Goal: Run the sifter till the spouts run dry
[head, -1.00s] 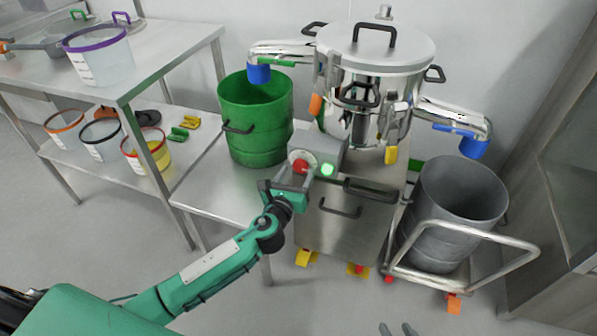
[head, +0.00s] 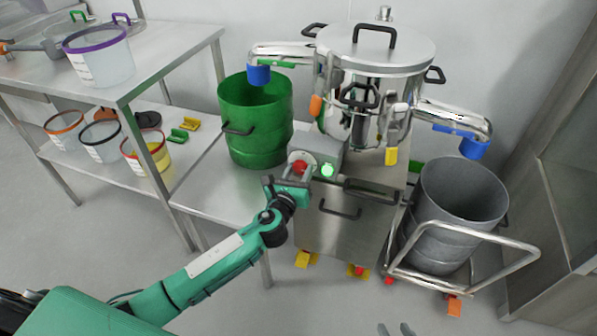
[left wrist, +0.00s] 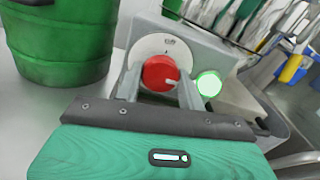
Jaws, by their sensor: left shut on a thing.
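The sifter (head: 372,62) is a steel drum with a lid, on a steel cabinet. Its left spout (head: 285,50), blue-ended, hangs over the green drum (head: 255,135). Its right spout (head: 455,122), also blue-ended, points down over the grey drum (head: 435,240). No stream of material can be made out at either spout. My left gripper (head: 298,172) is shut on the red knob (left wrist: 160,73) of the control box, its fingers on either side of it. A green light (left wrist: 209,84) glows beside the knob. My right gripper (head: 396,329) shows only two separated fingertips at the bottom edge.
The grey drum stands on a wheeled trolley (head: 515,258) with a tube handle. A steel table (head: 215,190) bears the green drum. Steel shelving (head: 165,50) at left holds several tubs. A cabinet stands at right. The front floor is clear.

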